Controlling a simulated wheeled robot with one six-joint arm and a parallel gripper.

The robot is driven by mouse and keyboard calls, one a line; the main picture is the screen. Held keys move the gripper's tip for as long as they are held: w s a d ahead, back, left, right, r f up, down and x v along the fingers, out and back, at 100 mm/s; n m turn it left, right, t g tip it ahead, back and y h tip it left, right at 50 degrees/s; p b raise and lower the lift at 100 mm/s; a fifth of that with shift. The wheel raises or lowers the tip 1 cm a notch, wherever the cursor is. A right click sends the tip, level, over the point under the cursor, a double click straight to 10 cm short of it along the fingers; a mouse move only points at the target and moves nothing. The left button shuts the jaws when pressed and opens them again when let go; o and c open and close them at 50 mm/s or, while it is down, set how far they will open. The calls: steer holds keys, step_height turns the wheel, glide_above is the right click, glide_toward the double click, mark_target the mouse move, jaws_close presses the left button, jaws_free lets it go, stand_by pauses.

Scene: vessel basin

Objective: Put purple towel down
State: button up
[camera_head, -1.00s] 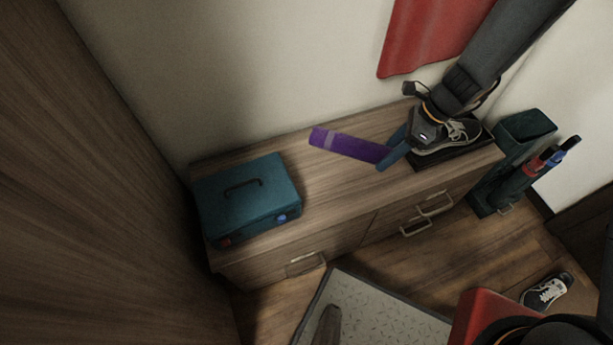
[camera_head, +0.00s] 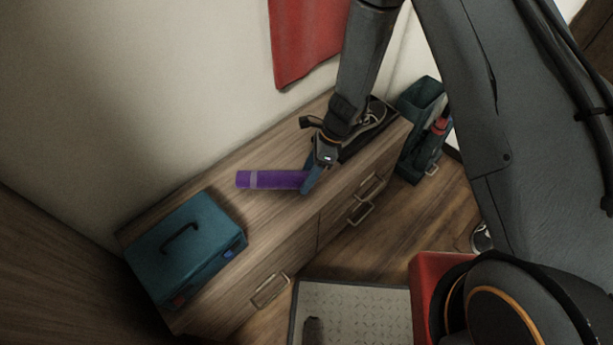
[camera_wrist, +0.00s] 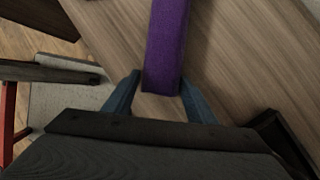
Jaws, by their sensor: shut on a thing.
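The rolled purple towel (camera_head: 268,180) has a paler band near its left end. It shows over the top of the wooden cabinet (camera_head: 285,143) in the head view, between the teal box and the shoe. My gripper (camera_head: 313,178) is shut on the right end of the towel. In the wrist view my gripper (camera_wrist: 160,84) has its two blue fingers on either side of the near end of the purple towel (camera_wrist: 165,45), with wood grain below. I cannot tell whether the towel touches the cabinet top.
A teal box (camera_head: 190,245) stands on the left end of the cabinet. A shoe (camera_head: 372,117) sits on a dark tray behind my gripper. A red cloth (camera_head: 303,40) hangs on the wall. A teal bin (camera_head: 420,100) stands right of the cabinet. Cabinet top around the towel is clear.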

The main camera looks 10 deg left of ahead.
steer(key=shift+f, duration=0.25)
steer(key=o, duration=1.1)
steer(key=shift+f, duration=0.1)
steer(key=v, duration=1.2)
steer(key=s+d+r+n+t+h, duration=0.1)
steer(key=s+d+r+n, duration=0.15)
steer(key=d+r, duration=0.4)
steer(key=s+d+r+n+h, duration=0.1)
steer(key=d+r+n, duration=0.3)
steer(key=d+r, duration=0.25)
steer(key=s+d+r+n+t+h, duration=0.2)
steer(key=s+d+r+n, duration=0.7)
steer(key=s+d, duration=0.3)
steer(key=shift+s+d, duration=0.15)
steer(key=shift+d, duration=0.25)
